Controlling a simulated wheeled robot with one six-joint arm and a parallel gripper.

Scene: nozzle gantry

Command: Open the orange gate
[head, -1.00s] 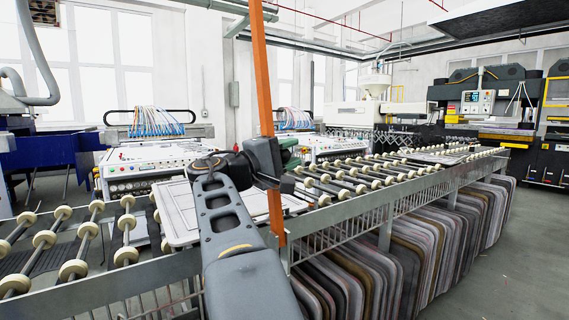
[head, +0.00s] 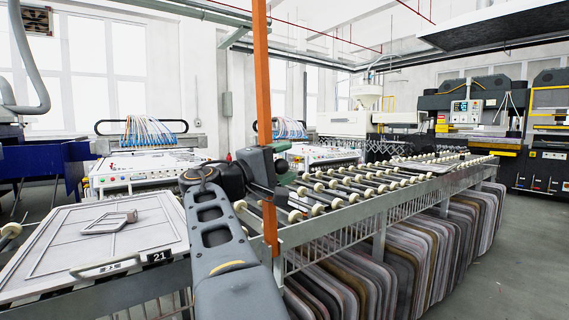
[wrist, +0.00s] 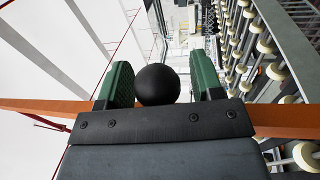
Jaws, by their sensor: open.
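The orange gate (head: 263,75) shows in the head view as a tall, upright orange bar at the near edge of the roller conveyor. In the wrist view, the orange bar (wrist: 40,107) crosses the picture sideways, partly hidden by my gripper. My gripper (head: 284,170) is at the bar, just right of it in the head view. In the wrist view, my gripper (wrist: 163,80) is open, its green fingers on either side of a black ball-shaped knob (wrist: 157,84). I cannot tell whether either finger touches the knob, or how it joins the bar.
A roller conveyor (head: 350,190) runs to the back right, with several panels (head: 400,240) hanging below. A flat panel (head: 60,240) marked 21 lies on the left, with a small grey frame (head: 108,222) on it. Machines stand behind. The floor at right is clear.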

